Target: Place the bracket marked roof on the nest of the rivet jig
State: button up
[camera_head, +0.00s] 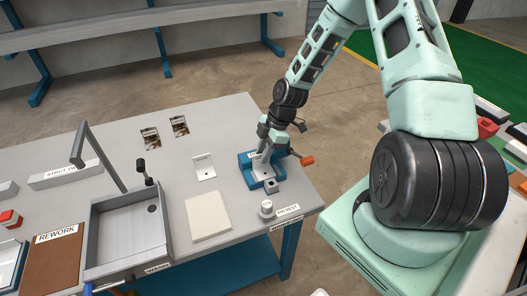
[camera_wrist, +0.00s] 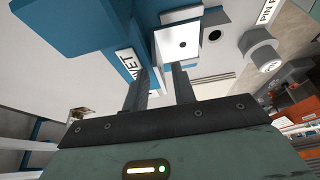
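The blue rivet jig (camera_head: 247,160) stands near the table's right edge. A pale bracket (camera_head: 263,170) is upright at the jig, under my gripper (camera_head: 265,148). In the wrist view, the bracket (camera_wrist: 182,44) shows as a white plate with a small hole, beside the jig's blue body (camera_wrist: 108,35). My gripper (camera_wrist: 161,75) has its two fingers apart, with a gap between them, just at the bracket's near edge. I cannot tell whether a finger touches it. Another white bracket (camera_head: 204,173) lies on the table left of the jig. I can read no roof mark on either bracket.
A cream pad (camera_head: 208,217) and a grey tray (camera_head: 125,240) with an upright post lie to the left. A grey pin (camera_head: 267,209) stands at the front right. Two dark picture cards (camera_head: 179,126) lie behind.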

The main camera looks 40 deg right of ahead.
jog(key=shift+r, duration=0.1)
jog(key=b+v, duration=0.2)
jog(key=v, duration=1)
jog(key=s+a+r+m+g+h, duration=0.1)
jog(key=s+a+r, duration=0.2)
jog(key=a, duration=0.6)
jog(key=s+a+r+m+g+h, duration=0.1)
jog(key=s+a+r, duration=0.15)
jog(key=a, duration=0.55)
jog(key=s+a+r+m, duration=0.2)
jog(key=s+a+r, duration=0.1)
jog(key=s+a, duration=0.3)
jog(key=s+a+r+m+h, duration=0.1)
jog(key=s+a, duration=0.4)
jog(key=s, duration=0.6)
jog(key=shift+s+a+r+m+t+h, duration=0.3)
jog(key=shift+a+r+m+t, duration=0.1)
jog(key=shift+r+m, duration=0.55)
